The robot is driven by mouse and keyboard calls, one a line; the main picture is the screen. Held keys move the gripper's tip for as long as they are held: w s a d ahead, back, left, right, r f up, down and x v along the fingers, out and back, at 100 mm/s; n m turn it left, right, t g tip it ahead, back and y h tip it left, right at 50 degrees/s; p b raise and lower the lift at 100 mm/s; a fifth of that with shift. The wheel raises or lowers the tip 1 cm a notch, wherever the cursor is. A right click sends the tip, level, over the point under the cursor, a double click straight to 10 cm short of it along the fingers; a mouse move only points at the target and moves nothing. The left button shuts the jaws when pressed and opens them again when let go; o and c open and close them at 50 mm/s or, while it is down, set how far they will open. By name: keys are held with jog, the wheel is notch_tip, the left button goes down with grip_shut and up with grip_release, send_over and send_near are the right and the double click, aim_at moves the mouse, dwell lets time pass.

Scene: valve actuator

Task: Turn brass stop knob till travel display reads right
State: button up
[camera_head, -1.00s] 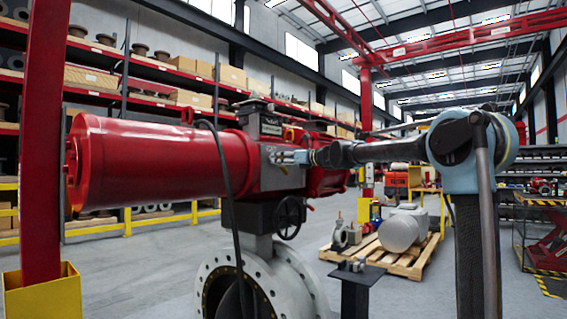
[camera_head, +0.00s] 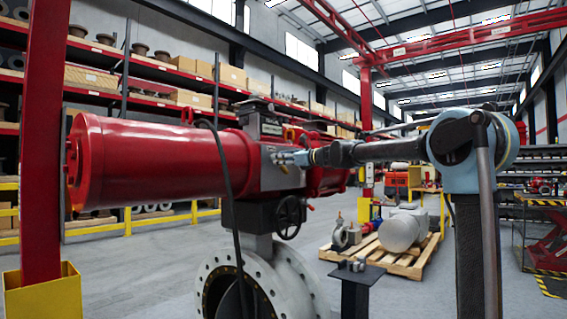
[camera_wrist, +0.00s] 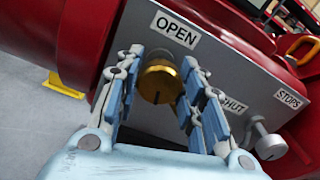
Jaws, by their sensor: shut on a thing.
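The brass stop knob (camera_wrist: 160,82) sits below the OPEN label (camera_wrist: 176,29) on the grey face of the valve actuator in the wrist view. It has a dark mark on its front. My gripper (camera_wrist: 163,84) is shut on the knob, with one blue-padded finger on each side. In the head view my gripper (camera_head: 293,158) reaches the grey middle block of the red actuator (camera_head: 165,162); the knob is too small or hidden there. A silver knob (camera_wrist: 267,142) stands near the SHUT label (camera_wrist: 233,105), at right. I cannot make out a travel display reading in either view.
A STOPS label (camera_wrist: 289,98) is right of the SHUT label. Below the actuator are a black handwheel (camera_head: 289,217) and a grey flanged valve (camera_head: 262,285). A dark cable (camera_head: 229,185) hangs in front. A small black stand (camera_head: 356,283) is close below my arm.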

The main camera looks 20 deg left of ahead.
jog(key=n, duration=1.1)
jog(key=shift+f+n, duration=0.1)
jog(key=shift+n, duration=0.2)
jog(key=shift+f+n, duration=0.1)
jog(key=shift+n, duration=1.5)
jog(key=shift+s, duration=0.1)
jog(key=o, duration=1.1)
jog(key=shift+d, duration=0.15)
jog(key=v, duration=1.1)
jog(key=shift+s+d+f, duration=0.1)
jog(key=shift+d, duration=0.3)
jog(key=shift+f, duration=0.1)
